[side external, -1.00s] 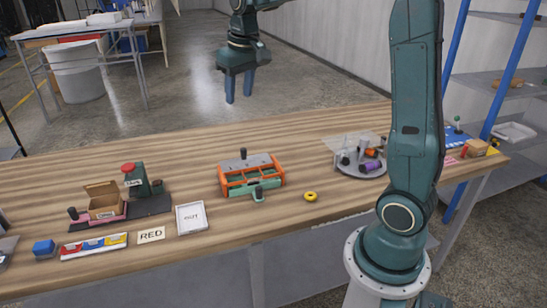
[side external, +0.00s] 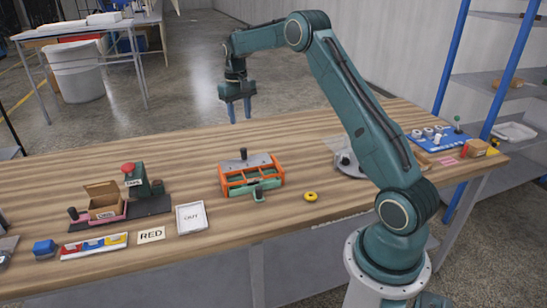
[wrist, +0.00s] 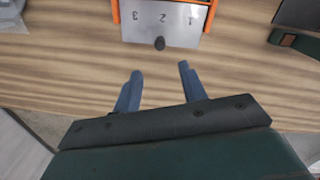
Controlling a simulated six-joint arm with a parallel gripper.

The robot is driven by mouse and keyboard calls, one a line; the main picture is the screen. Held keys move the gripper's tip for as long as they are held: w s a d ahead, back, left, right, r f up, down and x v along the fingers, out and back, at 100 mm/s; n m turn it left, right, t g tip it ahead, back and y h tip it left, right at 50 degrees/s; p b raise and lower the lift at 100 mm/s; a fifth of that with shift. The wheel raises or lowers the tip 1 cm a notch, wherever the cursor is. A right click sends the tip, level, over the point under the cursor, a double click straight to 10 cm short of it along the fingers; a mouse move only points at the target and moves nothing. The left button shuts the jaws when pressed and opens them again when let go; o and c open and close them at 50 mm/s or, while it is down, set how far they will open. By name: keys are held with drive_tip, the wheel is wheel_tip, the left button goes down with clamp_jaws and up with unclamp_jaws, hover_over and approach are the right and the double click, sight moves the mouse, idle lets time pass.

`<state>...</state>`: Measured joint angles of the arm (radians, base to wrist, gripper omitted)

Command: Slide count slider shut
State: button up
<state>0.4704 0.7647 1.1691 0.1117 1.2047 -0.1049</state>
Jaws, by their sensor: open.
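The count slider is a grey plate with a dark knob in an orange frame (side external: 226,184) at the middle of the bench. In the wrist view the plate (wrist: 164,19) shows the numbers 1, 2 and 3, upside down, with its dark knob (wrist: 159,43) at the near edge. In the side view the knob (side external: 243,153) stands upright at the back of the frame, and green parts show in the front opening. My gripper (side external: 240,119) is open and empty, above and behind the slider. In the wrist view my gripper's fingers (wrist: 157,80) point toward the knob, apart from it.
A yellow ring (side external: 311,196) lies right of the slider. A white OUT tray (side external: 191,218) and a red-topped TAPE station (side external: 134,175) stand to the left. A round tray at the right is partly hidden by my arm. Bare wood surrounds the slider.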

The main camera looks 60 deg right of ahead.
sight(244, 149)
drive_tip(key=shift+d+f, duration=0.1)
drive_tip(key=shift+f, duration=0.15)
drive_tip(key=f, duration=1.3)
drive_tip(key=shift+s+d+f, duration=0.1)
drive_tip(key=shift+d+f, duration=0.1)
drive_tip(key=shift+f, duration=0.05)
clamp_jaws()
